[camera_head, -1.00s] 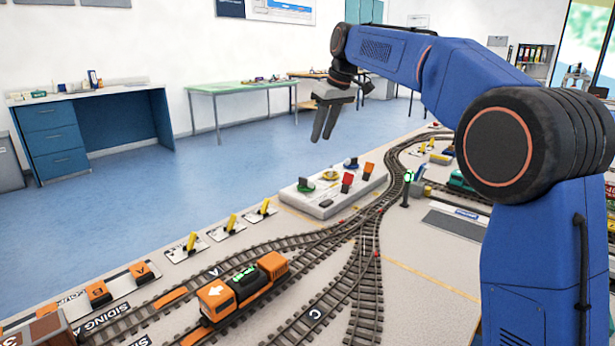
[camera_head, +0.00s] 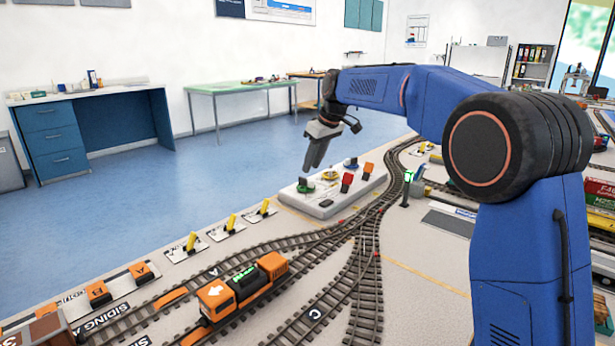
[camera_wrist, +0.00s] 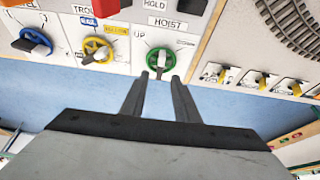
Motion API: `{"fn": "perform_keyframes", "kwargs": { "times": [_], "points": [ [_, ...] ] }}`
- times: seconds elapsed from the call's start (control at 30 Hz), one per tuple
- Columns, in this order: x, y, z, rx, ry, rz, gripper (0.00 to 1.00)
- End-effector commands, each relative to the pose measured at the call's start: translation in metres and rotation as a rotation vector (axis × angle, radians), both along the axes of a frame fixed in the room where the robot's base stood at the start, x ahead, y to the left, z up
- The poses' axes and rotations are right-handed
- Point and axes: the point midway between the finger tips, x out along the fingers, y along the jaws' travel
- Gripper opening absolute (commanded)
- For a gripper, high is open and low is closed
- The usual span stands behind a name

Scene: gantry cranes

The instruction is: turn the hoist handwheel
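The hoist handwheel (camera_head: 304,186) is a green ring with a dark grip bar across it, at the near-left corner of a pale control panel (camera_head: 322,207). In the wrist view the green handwheel (camera_wrist: 161,56) sits by the "HOIST" label, with "UP" to its left. My gripper (camera_head: 307,170) hangs tilted just above the handwheel. In the wrist view my gripper (camera_wrist: 160,77) is open, with its two fingers apart and the wheel's grip bar showing beyond the gap between the tips. The gripper looks empty; whether it touches the wheel cannot be told.
A yellow wheel (camera_head: 330,174), a blue wheel (camera_head: 351,163) and red controls (camera_head: 347,181) share the panel close by. Yellow levers (camera_head: 232,222), tracks and an orange locomotive (camera_head: 240,285) lie nearer on the layout. Open floor lies left of the panel.

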Motion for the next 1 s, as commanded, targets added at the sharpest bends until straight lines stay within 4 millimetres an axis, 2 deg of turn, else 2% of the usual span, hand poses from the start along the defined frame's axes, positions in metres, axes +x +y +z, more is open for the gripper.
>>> {"fn": "perform_keyframes", "kwargs": {
  "times": [0.1, 0.3, 0.5, 0.77, 0.8, 0.9, 1.0],
  "points": [
    [0.005, 0.007, -0.02, 0.0, 0.003, 0.001, 0.28],
    [0.01, 0.015, -0.042, 0.0, 0.0, 0.0, 0.28],
    [0.013, 0.018, -0.052, 0.001, 0.001, 0.0, 0.28],
    [0.013, 0.018, -0.053, 0.0, 0.0, 0.0, 0.28],
    [0.013, 0.018, -0.053, 0.0, 0.0, 0.0, 0.23],
    [0.013, 0.018, -0.053, 0.0, 0.0, 0.0, 0.0],
    [0.013, 0.018, -0.053, 0.0, 0.0, 0.0, 0.0]
  ]
}}
